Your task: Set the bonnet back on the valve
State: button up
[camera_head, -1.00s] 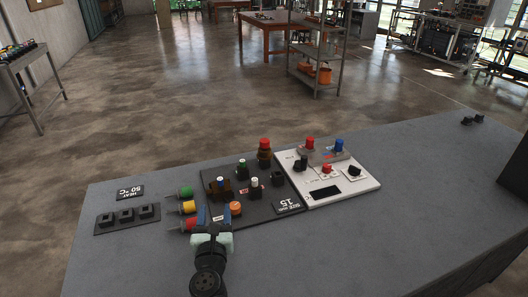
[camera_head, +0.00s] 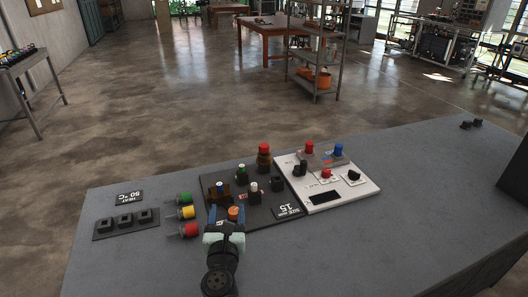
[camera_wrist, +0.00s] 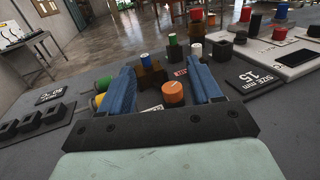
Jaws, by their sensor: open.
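My gripper (camera_head: 226,222) has blue fingers and is open at the front edge of the dark board (camera_head: 272,219). An orange round-capped piece (camera_head: 233,213) is in line with the gap between the fingers; it also shows there in the wrist view (camera_wrist: 173,93). I cannot tell whether it is fully between them, and no contact is clear. Behind it on the board stand a brown block with a blue-and-white top (camera_head: 220,189) and dark blocks with a white top (camera_head: 253,188) and a green top (camera_head: 241,169). I cannot tell which parts are the bonnet and valve.
Green (camera_head: 184,197), yellow (camera_head: 186,212) and red (camera_head: 189,230) capped pieces lie left of the board. A black three-socket strip (camera_head: 125,222) lies farther left. A white panel (camera_head: 360,188) with knobs adjoins the board's right. The grey bench (camera_head: 430,190) is mostly clear at right.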

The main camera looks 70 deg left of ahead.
jog(key=w+a+r+m+t, duration=0.25)
jog(key=w+a+r, duration=0.25)
jog(key=w+r, duration=0.45)
notch_tip(320, 180, up, 18)
jog(key=n+g+y, duration=0.3)
jog(key=n+g, duration=0.3)
jog(key=n, duration=0.9)
send_over(264, 146)
jog(key=s+a+f+n+g+h, duration=0.25)
jog(key=a+f+n+h, duration=0.5)
jog(key=n, duration=0.65)
jog(key=w+d+f+n+h, duration=0.3)
jog(key=d+f+n+h, duration=0.65)
jog(key=n, duration=0.35)
jog(key=shift+d+x, duration=0.1)
jog(key=shift+x, duration=2.5)
jog(key=shift+d+x, duration=0.15)
jog(key=shift+x, duration=2.45)
